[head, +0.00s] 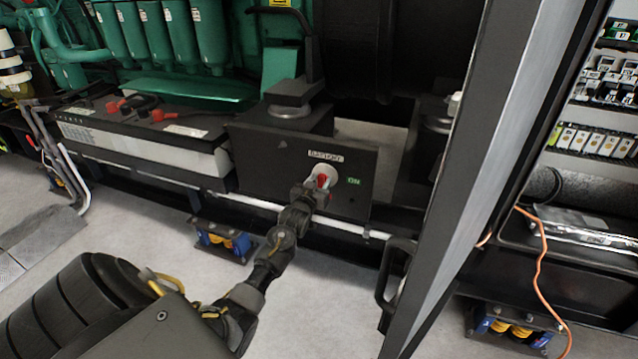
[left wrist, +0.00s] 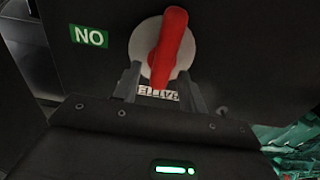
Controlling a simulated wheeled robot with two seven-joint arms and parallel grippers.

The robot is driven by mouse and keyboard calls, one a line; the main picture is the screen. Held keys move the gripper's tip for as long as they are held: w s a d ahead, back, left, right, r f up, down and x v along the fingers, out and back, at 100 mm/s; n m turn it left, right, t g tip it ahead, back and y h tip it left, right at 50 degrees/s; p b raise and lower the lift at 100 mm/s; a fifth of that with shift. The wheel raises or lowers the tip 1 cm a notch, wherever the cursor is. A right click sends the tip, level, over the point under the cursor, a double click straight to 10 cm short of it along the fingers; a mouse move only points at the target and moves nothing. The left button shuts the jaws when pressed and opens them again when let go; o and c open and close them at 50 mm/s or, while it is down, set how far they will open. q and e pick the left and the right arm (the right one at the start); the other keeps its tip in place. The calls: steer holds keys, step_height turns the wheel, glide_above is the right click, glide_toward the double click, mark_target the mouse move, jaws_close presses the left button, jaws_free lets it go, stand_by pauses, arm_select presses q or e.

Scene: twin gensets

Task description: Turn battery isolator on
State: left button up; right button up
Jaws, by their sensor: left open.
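The battery isolator has a red handle (head: 322,181) on a pale round base, mounted on a dark box under a BATTERY label (head: 325,156). A green ON label (head: 353,181) is right of it. In the left wrist view, which is turned over, the red handle (left wrist: 168,48) stands nearly upright, slightly tilted, and the ON label (left wrist: 89,37) is at upper left. The handle does not point at that label. My left gripper (left wrist: 162,92) is open, its fingers on either side of the handle's lower end. Contact cannot be told. In the head view my left gripper (head: 312,193) hides part of the switch.
A battery (head: 140,145) with red terminal caps lies left of the isolator box (head: 265,155). A dark upright panel with a handle (head: 388,285) stands close on the right. An orange cable (head: 541,260) hangs further right.

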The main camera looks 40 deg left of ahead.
arm_select(q)
jaws_close()
steer(key=shift+n+p, duration=0.3)
arm_select(e)
steer(key=shift+s+f, duration=0.1)
steer(key=shift+f, duration=0.05)
arm_select(q)
steer(key=shift+r+n+p, duration=0.1)
steer(key=shift+n+p, duration=0.3)
steer(key=shift+n, duration=0.2)
steer(key=shift+s+a+f+n+p, duration=0.2)
steer(key=shift+n+p, duration=0.9)
steer(key=shift+n, duration=1.65)
steer(key=shift+w+a+f+n+p, duration=0.1)
steer(key=shift+a+f+n+p, duration=0.2)
steer(key=shift+n+p, duration=1.6)
steer(key=shift+s+a+f+n+p, duration=0.15)
steer(key=shift+f+n+p, duration=0.15)
steer(key=shift+n, duration=3.25)
arm_select(e)
steer(key=s+d+f, duration=0.2)
steer(key=s+f, duration=0.3)
steer(key=f, duration=0.3)
steer(key=s+d+f+g, duration=0.1)
steer(key=s+f, duration=0.3)
steer(key=f, duration=0.5)
steer(key=shift+s+d+h, duration=0.3)
steer(key=shift+s+d, duration=0.05)
steer(key=shift+d, duration=0.4)
